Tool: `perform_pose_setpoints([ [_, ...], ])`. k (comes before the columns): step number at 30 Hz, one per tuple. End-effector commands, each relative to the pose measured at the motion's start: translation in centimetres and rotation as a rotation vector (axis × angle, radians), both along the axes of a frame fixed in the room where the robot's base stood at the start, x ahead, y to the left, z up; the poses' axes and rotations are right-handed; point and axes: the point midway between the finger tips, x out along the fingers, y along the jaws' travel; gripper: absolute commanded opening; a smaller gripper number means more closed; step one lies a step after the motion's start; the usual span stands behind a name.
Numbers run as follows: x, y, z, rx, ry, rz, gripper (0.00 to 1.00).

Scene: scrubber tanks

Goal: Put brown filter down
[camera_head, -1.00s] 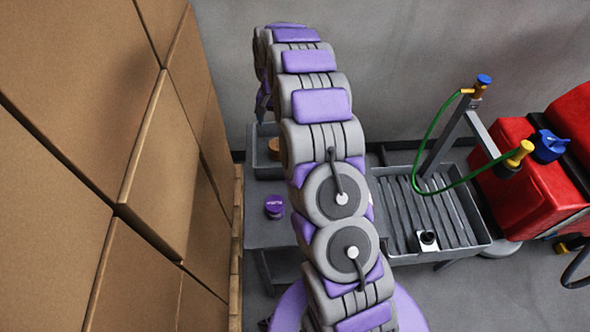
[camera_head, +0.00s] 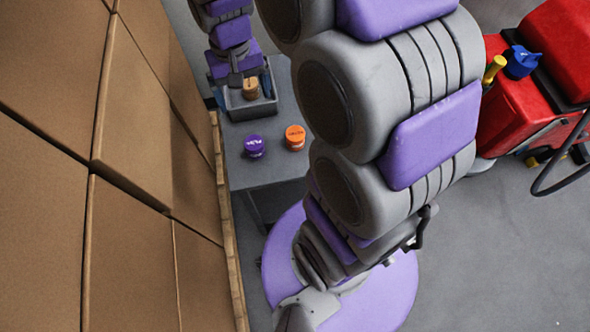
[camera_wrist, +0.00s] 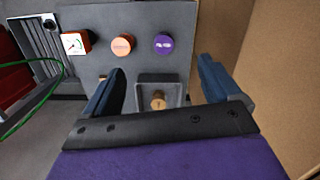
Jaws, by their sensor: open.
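The brown filter (camera_head: 250,88) stands inside a small grey bin (camera_head: 250,112) at the far end of the grey table. In the wrist view the brown filter (camera_wrist: 158,101) shows low in the middle, within the bin (camera_wrist: 178,92). My gripper (camera_wrist: 163,72) is open, with its two blue fingers spread to either side of the bin in that picture. In the head view my gripper (camera_head: 243,90) is over the bin, with the filter between its fingers. I see no finger touching the filter. The filter's base is hidden.
A purple filter (camera_head: 254,146) and an orange filter (camera_head: 295,138) stand on the table (camera_head: 262,172). Stacked brown boxes (camera_head: 140,150) line the left. A red machine (camera_head: 520,100) stands right. A gauge box (camera_wrist: 75,43) and green hose (camera_wrist: 40,95) show in the wrist view.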

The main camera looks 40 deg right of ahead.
Motion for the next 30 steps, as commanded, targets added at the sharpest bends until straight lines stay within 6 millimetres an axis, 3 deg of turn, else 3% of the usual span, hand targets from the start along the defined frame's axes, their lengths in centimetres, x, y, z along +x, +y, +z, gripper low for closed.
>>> perform_pose_setpoints([
  [7,-8.9,1.3,1.4,-0.004,0.020,0.100,0.91],
  [15,-17.5,1.8,0.9,-0.006,0.050,0.184,0.91],
  [21,-20.9,1.9,0.2,-0.004,0.063,0.214,0.91],
  [30,-21.4,1.9,0.2,-0.003,0.065,0.220,0.91],
])
